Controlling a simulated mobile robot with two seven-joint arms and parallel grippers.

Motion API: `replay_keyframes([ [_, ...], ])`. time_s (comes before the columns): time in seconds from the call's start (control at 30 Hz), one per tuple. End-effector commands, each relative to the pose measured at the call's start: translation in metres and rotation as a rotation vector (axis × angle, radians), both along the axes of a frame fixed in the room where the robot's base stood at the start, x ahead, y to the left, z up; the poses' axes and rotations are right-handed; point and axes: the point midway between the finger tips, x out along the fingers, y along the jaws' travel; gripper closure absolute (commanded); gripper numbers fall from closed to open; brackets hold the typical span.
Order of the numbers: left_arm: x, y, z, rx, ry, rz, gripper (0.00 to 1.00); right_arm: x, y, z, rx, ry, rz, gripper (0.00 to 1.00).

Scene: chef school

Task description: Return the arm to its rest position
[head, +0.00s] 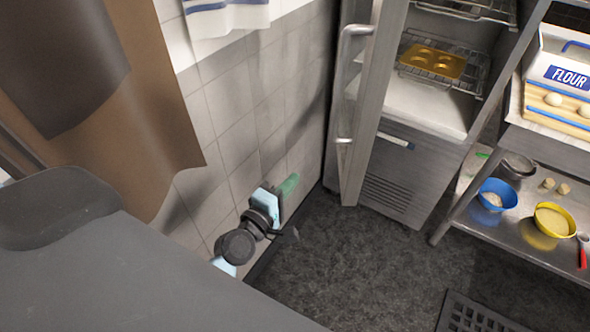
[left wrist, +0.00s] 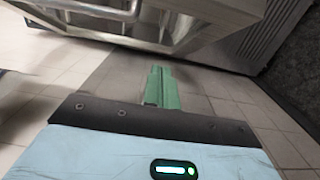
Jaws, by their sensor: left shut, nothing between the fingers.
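My left gripper (head: 288,185) shows in the head view at the lower middle, beside the tiled wall and left of the open fridge door. Its green fingers are shut and empty. They also show closed together in the left wrist view (left wrist: 161,88), with nothing between them. My left arm's dark wrist and light blue parts show just below the gripper. My right gripper is not in either view.
A fridge door (head: 363,95) stands open right of my left gripper. Inside the fridge is a gold tray (head: 433,61) on a rack. A metal table at the right holds a blue bowl (head: 497,194) and a yellow bowl (head: 555,220). The dark floor (head: 350,260) is mostly clear.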

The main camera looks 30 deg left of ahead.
Motion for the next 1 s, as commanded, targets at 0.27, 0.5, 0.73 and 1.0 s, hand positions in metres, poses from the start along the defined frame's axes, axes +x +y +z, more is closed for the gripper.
replay_keyframes([
  [0.27, -0.034, -0.006, -0.002, 0.001, 0.003, 0.000, 1.00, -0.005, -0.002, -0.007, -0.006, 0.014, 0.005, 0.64],
  [0.5, -0.040, -0.007, 0.000, 0.001, 0.000, 0.000, 1.00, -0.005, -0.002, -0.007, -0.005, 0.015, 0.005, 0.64],
  [0.73, -0.039, -0.007, 0.000, 0.001, 0.001, 0.000, 1.00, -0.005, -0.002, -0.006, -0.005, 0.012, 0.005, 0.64],
  [1.0, -0.086, -0.020, -0.050, 0.352, 0.137, -0.085, 1.00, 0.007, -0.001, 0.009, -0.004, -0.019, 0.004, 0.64],
])
